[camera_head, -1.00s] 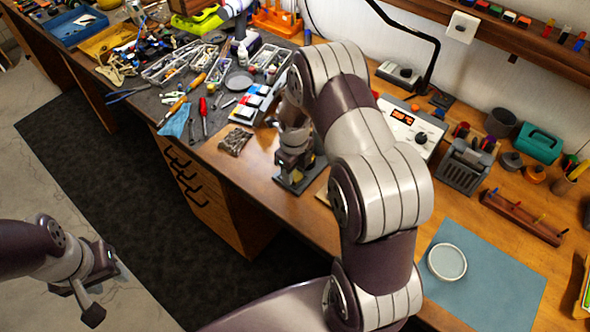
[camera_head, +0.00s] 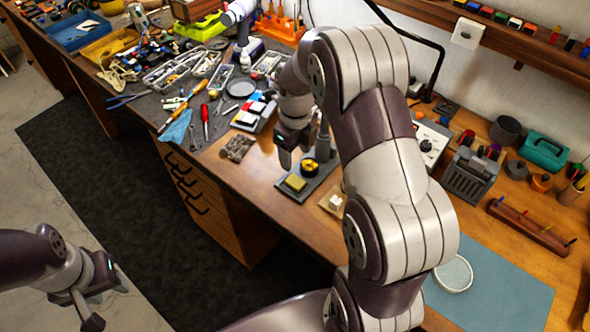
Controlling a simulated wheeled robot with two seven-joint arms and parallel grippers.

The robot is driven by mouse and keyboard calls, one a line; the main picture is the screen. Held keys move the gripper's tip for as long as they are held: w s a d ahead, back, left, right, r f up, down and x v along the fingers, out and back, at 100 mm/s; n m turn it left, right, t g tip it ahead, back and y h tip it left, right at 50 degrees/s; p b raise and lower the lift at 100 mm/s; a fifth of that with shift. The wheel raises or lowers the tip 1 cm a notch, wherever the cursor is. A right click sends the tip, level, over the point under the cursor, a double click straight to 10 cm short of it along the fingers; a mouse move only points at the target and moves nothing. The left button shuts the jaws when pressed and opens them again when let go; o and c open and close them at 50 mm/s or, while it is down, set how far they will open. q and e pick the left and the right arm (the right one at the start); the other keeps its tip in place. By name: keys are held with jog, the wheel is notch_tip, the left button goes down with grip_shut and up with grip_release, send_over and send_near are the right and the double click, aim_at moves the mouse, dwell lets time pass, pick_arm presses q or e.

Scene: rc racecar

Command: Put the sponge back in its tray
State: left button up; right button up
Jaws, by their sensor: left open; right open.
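A small yellow block that looks like the sponge (camera_head: 295,182) lies on the front part of a dark grey stand (camera_head: 318,181) on the workbench. It seems to sit in the stand's tray, but the fit is too small to tell. My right gripper (camera_head: 286,160) is open, pointing down, just above and behind the yellow block, with nothing visible between its fingers. My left gripper (camera_head: 88,308) is open and empty, low over the floor at the lower left, away from the bench.
A black and yellow round holder (camera_head: 309,166) stands on the same stand. A small beige board with a white piece (camera_head: 335,202) lies to its right. Crumpled brown material (camera_head: 237,147) lies to the left. A blue mat (camera_head: 510,280) holds a round dish (camera_head: 454,273). Tools crowd the back left.

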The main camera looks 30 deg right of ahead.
jog(key=s+a+r+n, duration=0.1)
jog(key=s+a+n, duration=0.3)
jog(key=n, duration=1.1)
jog(key=s+a+r+n+t, duration=0.1)
jog(key=s+a+n, duration=0.3)
jog(key=s+n, duration=0.5)
jog(key=shift+r+n, duration=0.15)
jog(key=shift+n, duration=3.65)
jog(key=shift+s, duration=0.1)
